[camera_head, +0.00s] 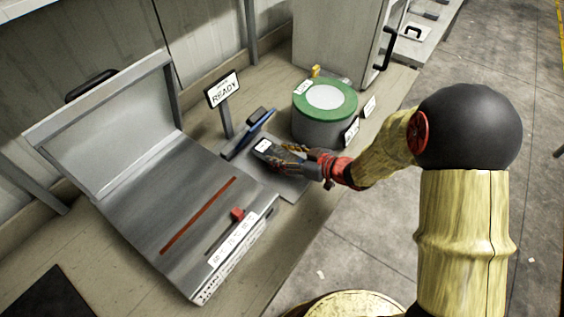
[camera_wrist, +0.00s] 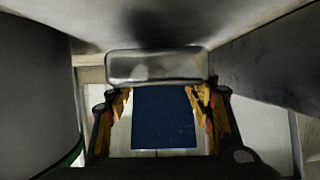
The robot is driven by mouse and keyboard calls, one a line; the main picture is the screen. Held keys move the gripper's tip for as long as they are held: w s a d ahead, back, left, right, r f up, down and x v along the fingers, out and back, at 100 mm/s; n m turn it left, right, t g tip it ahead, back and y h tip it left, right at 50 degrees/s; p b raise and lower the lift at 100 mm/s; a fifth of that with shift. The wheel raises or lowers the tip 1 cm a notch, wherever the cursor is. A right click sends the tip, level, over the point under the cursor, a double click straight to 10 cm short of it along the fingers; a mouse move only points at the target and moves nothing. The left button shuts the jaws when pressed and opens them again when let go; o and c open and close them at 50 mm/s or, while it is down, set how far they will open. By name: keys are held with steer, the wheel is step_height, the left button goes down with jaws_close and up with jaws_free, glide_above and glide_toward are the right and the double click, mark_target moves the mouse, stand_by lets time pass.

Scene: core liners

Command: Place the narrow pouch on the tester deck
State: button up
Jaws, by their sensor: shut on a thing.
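I cannot tell whether the held thing touches the plate. In the wrist view my fingers (camera_wrist: 160,100) stand either side of a dark blue rectangle (camera_wrist: 163,118), with a grey rounded block (camera_wrist: 157,66) above it. Which of these is the pouch is unclear there. I cannot tell for sure which surface is the tester deck.
A large grey machine (camera_head: 130,215) with a raised lid stands left. The bench front edge lies below my arm.

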steer(key=shift+f+b, duration=0.5)
steer(key=shift+f, duration=0.8)
steer(key=shift+s+f, duration=0.1)
steer(key=o, duration=1.4)
steer(key=shift+c, duration=0.2)
